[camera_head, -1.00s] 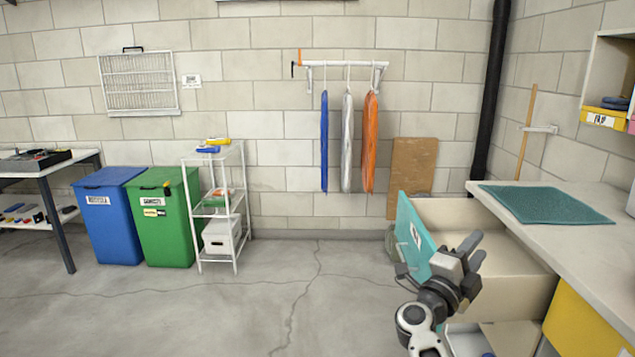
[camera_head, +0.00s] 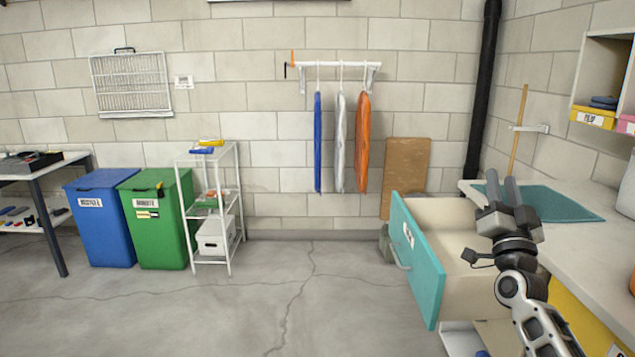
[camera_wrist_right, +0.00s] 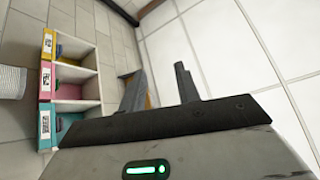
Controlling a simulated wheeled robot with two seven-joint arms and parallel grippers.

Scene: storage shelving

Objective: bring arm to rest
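My right gripper (camera_head: 502,178) is raised over the workbench side of the open drawer, its fingers pointing up. In the head view it overlaps the drawer and the green mat. The right wrist view also shows its fingers (camera_wrist_right: 160,82), spread apart with nothing between them. The drawer (camera_head: 417,258) has a teal front and stands pulled out from under the counter. The gripper is apart from the drawer front and its handle. My left gripper is not in view.
The counter (camera_head: 590,232) with a teal-green mat (camera_head: 560,206) lies at the right. A wire rack shelf (camera_head: 232,205), a green bin (camera_head: 160,225) and a blue bin (camera_head: 100,225) stand at the left. The floor between is clear. The right wrist view shows a shelf unit (camera_wrist_right: 90,78).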

